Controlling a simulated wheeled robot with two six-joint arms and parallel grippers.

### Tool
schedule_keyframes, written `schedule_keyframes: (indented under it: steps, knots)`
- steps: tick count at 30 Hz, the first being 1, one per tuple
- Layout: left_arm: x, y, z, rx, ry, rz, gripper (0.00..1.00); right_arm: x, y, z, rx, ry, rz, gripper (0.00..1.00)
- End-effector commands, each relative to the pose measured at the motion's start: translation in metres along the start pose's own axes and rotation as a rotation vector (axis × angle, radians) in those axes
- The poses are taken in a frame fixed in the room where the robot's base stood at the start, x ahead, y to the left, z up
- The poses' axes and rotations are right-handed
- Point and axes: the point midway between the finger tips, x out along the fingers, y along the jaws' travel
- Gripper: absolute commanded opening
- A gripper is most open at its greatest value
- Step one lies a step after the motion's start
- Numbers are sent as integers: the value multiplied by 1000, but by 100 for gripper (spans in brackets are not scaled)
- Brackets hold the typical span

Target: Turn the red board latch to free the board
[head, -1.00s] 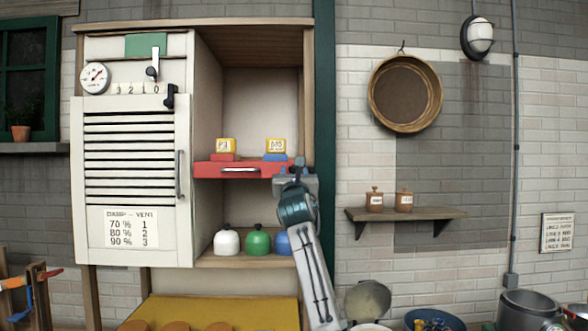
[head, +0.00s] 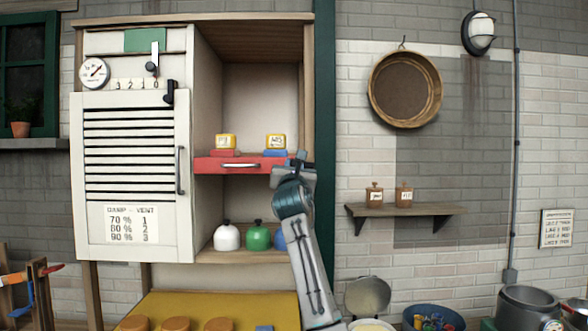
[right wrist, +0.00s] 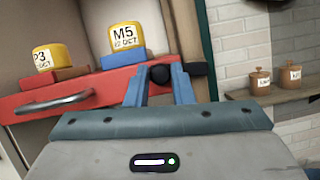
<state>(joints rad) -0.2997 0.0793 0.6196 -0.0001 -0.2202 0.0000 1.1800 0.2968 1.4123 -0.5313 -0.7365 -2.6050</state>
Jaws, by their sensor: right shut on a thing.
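The red board (head: 232,166) lies across the open shelf bay and has a pale handle on its front. It also shows in the right wrist view (right wrist: 30,99). At its right end is a dark latch with a round knob (right wrist: 160,75) and a short bar pointing right, level in that view. My right gripper (head: 296,162) is at that end, and its blue fingers are shut on the latch knob in the wrist view. In the head view the gripper mostly hides the latch. My left gripper is not in view.
Two yellow labelled blocks, P3 (right wrist: 55,57) and M5 (right wrist: 124,36), stand on red and blue bases on the board. White (head: 226,237), green (head: 258,236) and partly hidden blue kettle-like pots stand below. A louvred white door (head: 130,170) is at left; a wall shelf (head: 405,211) is at right.

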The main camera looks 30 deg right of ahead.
Motion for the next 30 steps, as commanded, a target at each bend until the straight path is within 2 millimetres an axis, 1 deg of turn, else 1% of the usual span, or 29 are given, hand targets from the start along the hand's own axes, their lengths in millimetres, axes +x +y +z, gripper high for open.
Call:
schedule_keyframes:
  steps: [7, 17, 30]
  knots:
    - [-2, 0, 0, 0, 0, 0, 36, 4, 1, 10, 195, 0, -80, 0]
    - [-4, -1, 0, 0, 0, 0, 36, 10, -3, 24, 485, 0, -201, 0]
    - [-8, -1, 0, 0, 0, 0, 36, 16, -15, 40, 872, -2, -361, 0]
